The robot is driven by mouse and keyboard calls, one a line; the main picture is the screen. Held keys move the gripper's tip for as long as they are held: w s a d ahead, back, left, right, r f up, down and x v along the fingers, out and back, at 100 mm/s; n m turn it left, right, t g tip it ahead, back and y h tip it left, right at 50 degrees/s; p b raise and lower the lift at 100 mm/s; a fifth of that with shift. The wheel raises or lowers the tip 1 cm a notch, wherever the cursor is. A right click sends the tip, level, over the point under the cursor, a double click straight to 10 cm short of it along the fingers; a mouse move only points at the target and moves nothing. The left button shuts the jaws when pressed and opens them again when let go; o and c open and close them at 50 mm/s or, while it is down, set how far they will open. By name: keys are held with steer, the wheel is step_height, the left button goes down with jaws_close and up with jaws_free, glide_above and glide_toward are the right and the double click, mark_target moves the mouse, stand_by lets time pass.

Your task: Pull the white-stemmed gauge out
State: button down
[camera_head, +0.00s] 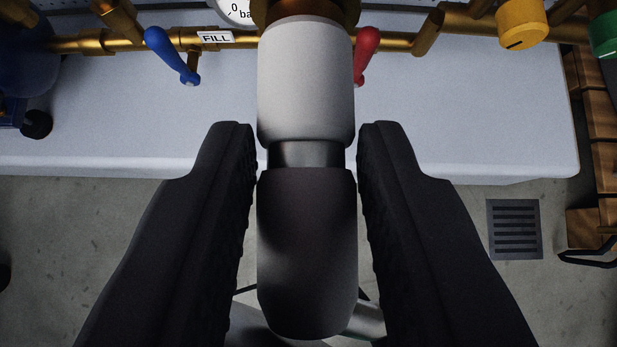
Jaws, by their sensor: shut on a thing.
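The white-stemmed gauge (306,85) runs down the middle of the view. Its white stem meets a brass fitting (305,10) at the top edge. Below the white part come a narrow grey metal neck and a thick dark rounded end. My gripper (307,150) has one black finger on each side and is shut on the gauge around the dark end and neck. The fingertips reach beside the lower part of the white stem. How the stem sits in the brass fitting is cut off by the frame, and no face of this gauge shows.
Brass pipes cross the top, with a FILL label (216,37), a blue lever (170,52) and a red lever (366,52) close on both sides. A partly cut-off dial (235,10) and a yellow knob (521,24) show. The pale bench top (480,120) is mostly clear.

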steer(key=shift+s+r, duration=0.1)
steer(key=shift+s, duration=0.05)
steer(key=shift+s+a, duration=0.1)
steer(key=shift+s, duration=0.6)
steer(key=shift+s+b, duration=0.5)
steer(key=shift+s, duration=1.35)
